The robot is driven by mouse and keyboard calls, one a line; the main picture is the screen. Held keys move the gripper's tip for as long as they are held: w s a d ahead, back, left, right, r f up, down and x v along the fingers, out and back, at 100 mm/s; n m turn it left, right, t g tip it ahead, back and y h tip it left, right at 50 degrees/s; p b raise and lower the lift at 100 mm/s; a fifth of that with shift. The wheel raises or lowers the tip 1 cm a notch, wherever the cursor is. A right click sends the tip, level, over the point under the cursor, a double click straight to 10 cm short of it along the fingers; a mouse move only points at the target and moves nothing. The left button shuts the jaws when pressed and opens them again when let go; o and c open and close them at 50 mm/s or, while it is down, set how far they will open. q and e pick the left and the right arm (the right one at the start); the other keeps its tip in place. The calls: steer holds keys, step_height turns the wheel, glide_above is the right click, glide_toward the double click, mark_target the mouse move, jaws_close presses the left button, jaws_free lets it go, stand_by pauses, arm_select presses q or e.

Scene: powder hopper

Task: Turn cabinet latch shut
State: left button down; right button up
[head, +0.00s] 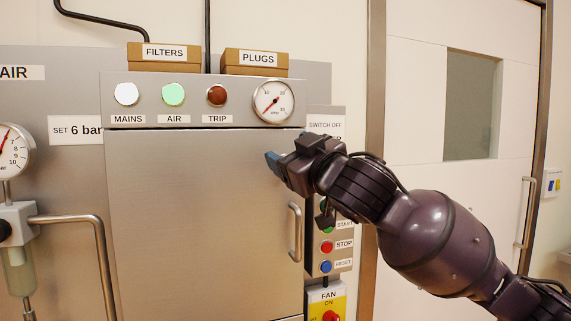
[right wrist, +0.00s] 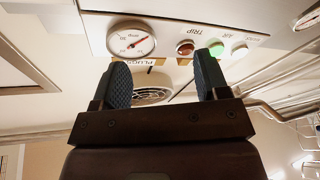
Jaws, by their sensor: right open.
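The grey cabinet (head: 200,220) fills the lower middle of the head view, and its door looks shut. A vertical bar handle (head: 295,232) is on the door's right side. I cannot make out a latch; the right gripper and arm cover part of the door's upper right edge. My right gripper (head: 273,161) is at the door's upper right, fingertips pointing left; I cannot tell whether it touches. In the right wrist view its two fingers (right wrist: 163,62) stand wide apart with nothing between them. My left gripper is not in view.
Above the door are a panel with MAINS, AIR and TRIP lamps and a round gauge (head: 273,101). A bent pipe (head: 98,240) is at left.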

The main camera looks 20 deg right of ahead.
steer(key=d+f+m+g+h, duration=0.25)
steer(key=m+h, duration=0.25)
steer(key=m, duration=0.3)
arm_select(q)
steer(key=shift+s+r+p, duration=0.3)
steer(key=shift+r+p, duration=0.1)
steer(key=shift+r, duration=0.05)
arm_select(e)
steer(key=shift+t, duration=0.45)
steer(key=w, duration=1)
steer(key=shift+w+f, duration=0.25)
steer(key=shift+f, duration=0.1)
